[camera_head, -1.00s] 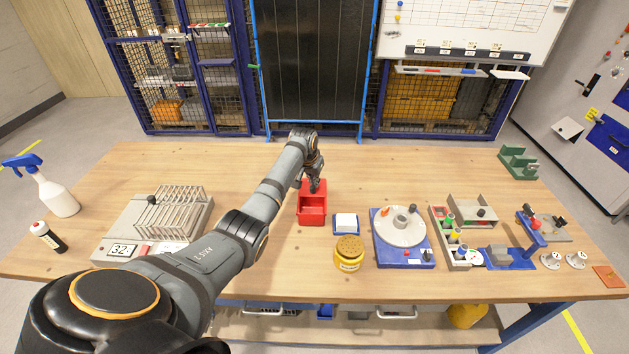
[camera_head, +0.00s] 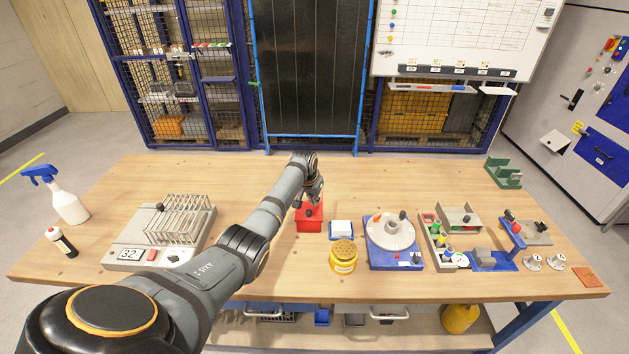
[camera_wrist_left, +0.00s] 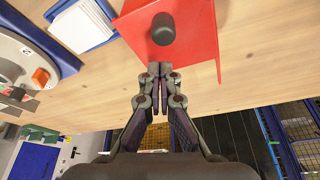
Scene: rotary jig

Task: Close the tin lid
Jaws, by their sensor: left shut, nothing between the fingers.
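The red tin (camera_head: 309,224) stands on the wooden table in the middle of the head view. Its red lid lies over the top, and no open inside shows; whether it sits fully flush I cannot tell. In the left wrist view the red lid (camera_wrist_left: 195,40) carries a black knob (camera_wrist_left: 163,29). My left gripper (camera_head: 313,203) is at the tin's far side. In the left wrist view the left gripper (camera_wrist_left: 160,72) is shut and empty, its fingertips at the lid's edge beside the knob; contact is unclear. My right gripper is not in view.
Right of the tin are a blue tray with white cards (camera_head: 341,230), a yellow jar (camera_head: 343,258) and a blue rotary jig (camera_head: 396,258). A grey rack (camera_head: 155,235) stands at left. The table behind the tin is clear.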

